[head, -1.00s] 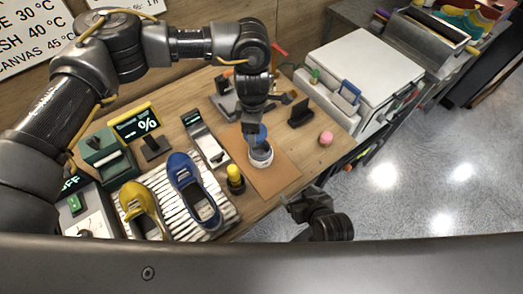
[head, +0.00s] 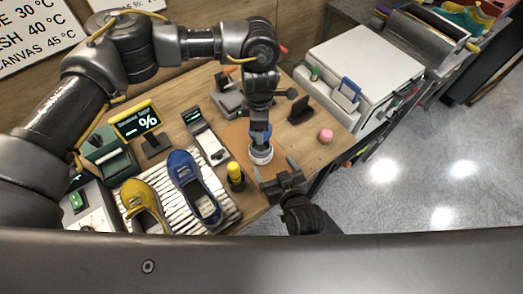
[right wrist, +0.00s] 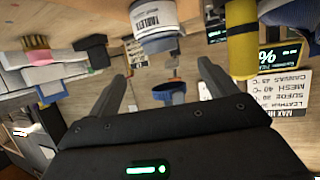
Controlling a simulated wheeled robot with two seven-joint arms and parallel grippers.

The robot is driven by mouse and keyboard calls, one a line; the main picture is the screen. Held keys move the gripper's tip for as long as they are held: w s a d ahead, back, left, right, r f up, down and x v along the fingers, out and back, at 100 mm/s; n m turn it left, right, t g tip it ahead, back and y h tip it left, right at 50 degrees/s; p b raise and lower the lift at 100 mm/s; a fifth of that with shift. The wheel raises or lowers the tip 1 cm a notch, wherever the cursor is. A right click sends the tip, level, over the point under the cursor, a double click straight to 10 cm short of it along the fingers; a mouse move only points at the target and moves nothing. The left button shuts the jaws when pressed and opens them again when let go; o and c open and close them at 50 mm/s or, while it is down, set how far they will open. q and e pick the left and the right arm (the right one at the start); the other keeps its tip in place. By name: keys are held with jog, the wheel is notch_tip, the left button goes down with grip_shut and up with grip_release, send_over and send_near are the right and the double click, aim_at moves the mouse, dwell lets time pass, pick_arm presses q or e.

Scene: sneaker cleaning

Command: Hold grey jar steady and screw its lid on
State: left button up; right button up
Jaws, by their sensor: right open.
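The grey jar (head: 261,156), pale with a printed label, stands upright on the brown board; in the right wrist view the jar (right wrist: 155,25) is upside down at the top. A blue lid (head: 267,131) is at the tip of my left gripper (head: 259,137), which points down over the jar and appears shut on it. The fingertips are partly hidden, and I cannot tell whether lid and jar touch. A blue piece (right wrist: 170,92), probably the lid, shows in the wrist view. My right gripper (head: 277,180) is open and empty, just in front of the jar, its fingers apart from it.
A yellow-capped bottle (head: 236,176) stands close left of the jar. Blue and yellow shoes (head: 193,187) rest on a ribbed white mat. The board's right part is clear.

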jog(key=x, duration=0.9)
jog(key=shift+w+f, duration=0.15)
jog(key=shift+w, duration=0.15)
jog(key=c, duration=1.4)
pick_arm(q)
jog(key=shift+d+f, duration=0.1)
jog(key=shift+f, duration=2.4)
pick_arm(e)
jog(key=shift+c, duration=0.2)
